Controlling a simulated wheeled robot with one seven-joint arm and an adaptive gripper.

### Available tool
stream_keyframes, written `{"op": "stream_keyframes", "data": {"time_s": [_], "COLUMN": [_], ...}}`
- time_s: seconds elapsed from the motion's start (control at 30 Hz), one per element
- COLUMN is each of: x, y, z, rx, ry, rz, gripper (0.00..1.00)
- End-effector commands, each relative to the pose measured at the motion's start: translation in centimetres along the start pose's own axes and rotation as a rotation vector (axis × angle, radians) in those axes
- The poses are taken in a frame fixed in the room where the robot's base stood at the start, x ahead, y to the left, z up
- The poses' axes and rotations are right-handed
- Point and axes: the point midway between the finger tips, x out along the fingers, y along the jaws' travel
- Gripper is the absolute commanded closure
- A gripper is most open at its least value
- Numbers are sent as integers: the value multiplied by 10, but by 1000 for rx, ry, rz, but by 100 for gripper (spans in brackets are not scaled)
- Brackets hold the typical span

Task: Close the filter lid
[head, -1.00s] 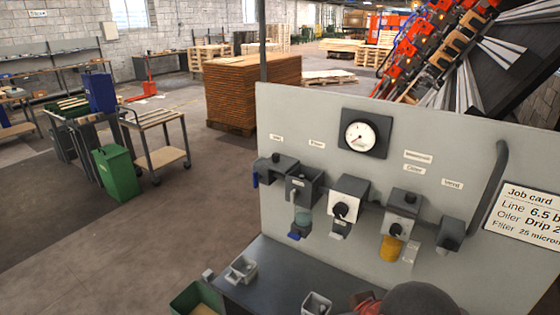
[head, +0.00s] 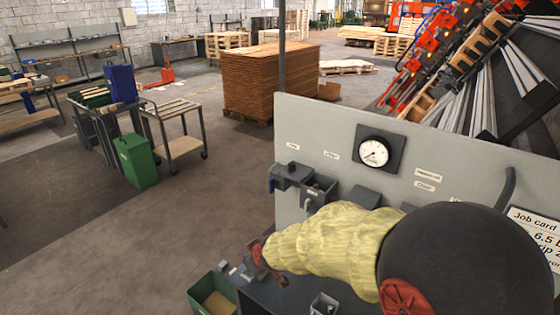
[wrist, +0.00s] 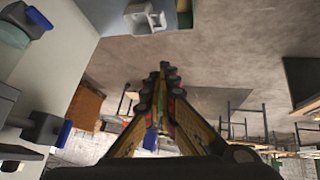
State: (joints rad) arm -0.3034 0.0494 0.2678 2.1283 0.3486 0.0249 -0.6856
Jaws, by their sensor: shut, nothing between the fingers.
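The filter unit (head: 318,192) is a dark housing on the grey panel, below a small label. In the head view my arm hides its lower part. I cannot make out its lid or tell how it stands. In the wrist view a clear bowl with a blue piece (wrist: 38,18) shows at the top left, apart from my fingers. My gripper (head: 264,265) is low in front of the panel, left of and below the filter housing. In the wrist view my gripper (wrist: 164,68) has its fingers together, holding nothing, pointing at the floor side.
A dark housing with a blue handle (head: 272,185) is left of the filter. A pressure gauge (head: 374,152) is to the right. A small grey tray (head: 323,304) is on the dark shelf, with a green bin (head: 212,297) beside it.

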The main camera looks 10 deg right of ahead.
Motion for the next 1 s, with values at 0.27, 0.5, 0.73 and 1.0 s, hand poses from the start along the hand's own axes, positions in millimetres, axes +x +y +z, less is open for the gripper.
{"op": "stream_keyframes", "data": {"time_s": [0.27, 0.5, 0.73, 1.0], "x": [41, -26, -47, -31], "y": [82, 163, 177, 196], "z": [-91, -151, -159, -172], "rx": [-418, -739, -899, -910], "ry": [221, 215, 137, 129], "rz": [420, 900, 1027, 1028], "gripper": [100, 100, 100, 100]}}
